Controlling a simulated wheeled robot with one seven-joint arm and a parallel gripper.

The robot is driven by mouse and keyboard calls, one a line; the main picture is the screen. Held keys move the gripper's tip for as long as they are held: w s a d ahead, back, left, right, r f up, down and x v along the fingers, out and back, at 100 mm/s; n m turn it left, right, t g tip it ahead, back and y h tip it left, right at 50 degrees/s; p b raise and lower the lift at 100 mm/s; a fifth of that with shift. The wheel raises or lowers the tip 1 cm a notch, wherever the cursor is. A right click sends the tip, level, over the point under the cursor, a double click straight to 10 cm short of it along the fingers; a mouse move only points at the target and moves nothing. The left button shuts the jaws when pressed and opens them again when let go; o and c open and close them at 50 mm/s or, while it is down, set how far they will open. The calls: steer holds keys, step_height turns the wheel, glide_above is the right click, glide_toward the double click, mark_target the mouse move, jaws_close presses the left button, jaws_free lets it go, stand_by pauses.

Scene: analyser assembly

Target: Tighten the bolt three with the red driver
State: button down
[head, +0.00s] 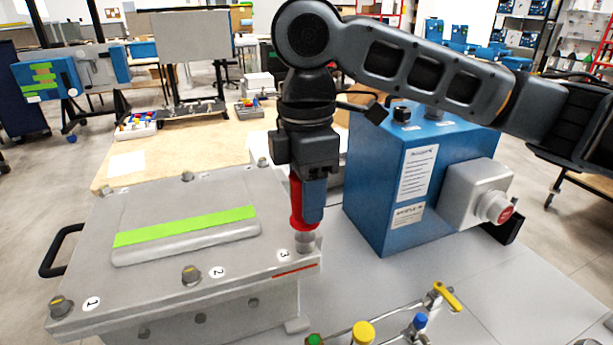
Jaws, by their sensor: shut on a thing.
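My gripper (309,180) points straight down at the front right corner of the grey analyser lid (150,285). It is shut on the red driver (296,208), which stands upright. The driver's grey lower end (305,241) is over the corner spot beside the label 3 and seems to touch it. Bolt three itself is hidden under the driver's end. Bolt two (192,274) and bolt one (61,307) show along the front edge of the lid, each by its number label. More bolts, such as one at the back right (263,163), sit along the back edge.
A blue box (375,190) with a grey switch housing and red button (505,214) stands close to the right of my gripper. Pipes with a yellow-handled valve (446,296) lie at the front. A wooden table (190,150) with parts is behind the lid.

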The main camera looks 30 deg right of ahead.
steer(key=m+p, duration=0.2)
steer(key=m, duration=0.1)
steer(key=m+p, duration=0.1)
steer(key=m, duration=0.1)
steer(key=shift+a+r+p, duration=0.1)
steer(key=shift+r+p, duration=0.15)
steer(key=shift+p, duration=0.1)
steer(key=m, duration=0.2)
steer(key=shift+f+m, duration=0.25)
steer(key=shift+m, duration=0.15)
steer(key=m, duration=0.2)
steer(key=shift+m, duration=0.3)
steer(key=c, duration=0.7)
jaws_free()
steer(key=shift+s, duration=0.1)
steer(key=shift+c, duration=0.2)
steer(key=shift+c, duration=0.4)
jaws_close()
